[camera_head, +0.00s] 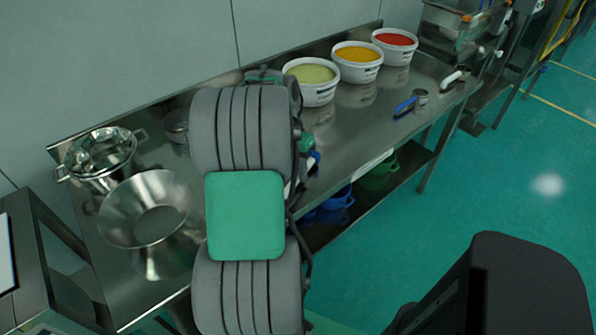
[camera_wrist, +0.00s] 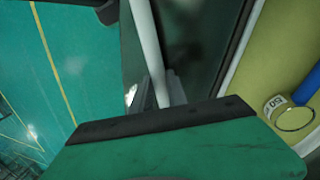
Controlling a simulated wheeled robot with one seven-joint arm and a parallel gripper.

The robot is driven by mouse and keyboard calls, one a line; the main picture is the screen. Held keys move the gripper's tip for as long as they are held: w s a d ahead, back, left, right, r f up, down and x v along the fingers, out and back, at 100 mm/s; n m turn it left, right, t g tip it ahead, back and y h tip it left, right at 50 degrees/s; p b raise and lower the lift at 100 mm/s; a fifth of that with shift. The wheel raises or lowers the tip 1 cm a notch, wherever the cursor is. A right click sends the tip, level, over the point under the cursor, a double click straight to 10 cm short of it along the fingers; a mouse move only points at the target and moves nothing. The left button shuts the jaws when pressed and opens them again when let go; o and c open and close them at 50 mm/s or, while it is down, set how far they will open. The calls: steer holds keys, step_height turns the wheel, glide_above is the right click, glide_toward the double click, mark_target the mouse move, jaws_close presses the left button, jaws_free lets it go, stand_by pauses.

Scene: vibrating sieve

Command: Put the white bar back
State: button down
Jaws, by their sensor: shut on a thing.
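The white bar (camera_wrist: 147,45) shows in the wrist view as a long pale rod running from the top edge down to the middle. Its lower end meets the grey fingers of my gripper (camera_wrist: 168,90), which is shut on it. The green and black part in the foreground hides the lower part of the grip. In the head view my arm covers the middle of the bench, and neither my gripper nor the held bar can be made out there.
A steel bench (camera_head: 355,115) carries tubs of pale green (camera_head: 312,92), yellow (camera_head: 357,74) and red (camera_head: 394,56) contents. A steel bowl (camera_head: 145,225) and a steel pot (camera_head: 88,165) stand at left. A blue-handled tool (camera_head: 405,106) lies at right. Green floor (camera_head: 500,150) is open.

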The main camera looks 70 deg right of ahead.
steer(key=shift+f, duration=0.3)
stand_by(0.4)
steer(key=c, duration=0.7)
jaws_free()
steer(key=shift+r, duration=0.1)
steer(key=shift+r+p, duration=2.75)
steer(key=shift+r, duration=0.7)
